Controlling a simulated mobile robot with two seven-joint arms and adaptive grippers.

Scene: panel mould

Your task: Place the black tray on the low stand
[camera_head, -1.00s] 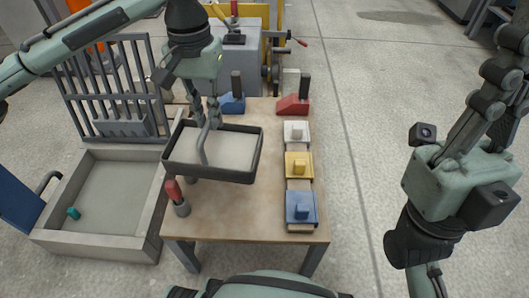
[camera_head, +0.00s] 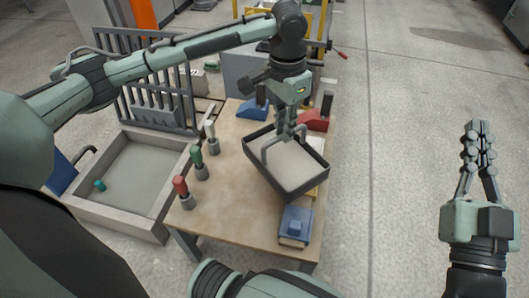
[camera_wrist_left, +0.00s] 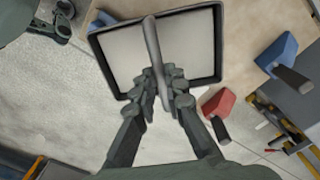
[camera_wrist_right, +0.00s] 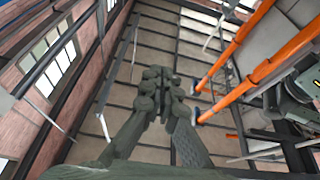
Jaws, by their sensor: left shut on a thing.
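The black tray (camera_head: 262,181), filled level with pale grey material, hangs tilted in the picture over the right part of the wooden table. My left gripper (camera_head: 286,134) is shut on the tray's grey arched handle. In the left wrist view the handle (camera_wrist_left: 151,45) runs between the fingers, and the tray (camera_wrist_left: 98,62) shows beyond them. The tray covers part of the row of coloured blocks. My right gripper (camera_head: 479,130) is raised over the floor at the right, empty with its fingers together; it also shows in the right wrist view (camera_wrist_right: 160,78). I cannot identify the low stand.
On the table (camera_head: 235,215), red, green and white-handled tools (camera_head: 199,163) stand along the left edge. A blue block (camera_head: 296,226) lies at the front right. Blue (camera_head: 252,109) and red wedges (camera_head: 313,119) sit at the back. A grey trough (camera_head: 125,222) stands left; floor is clear right.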

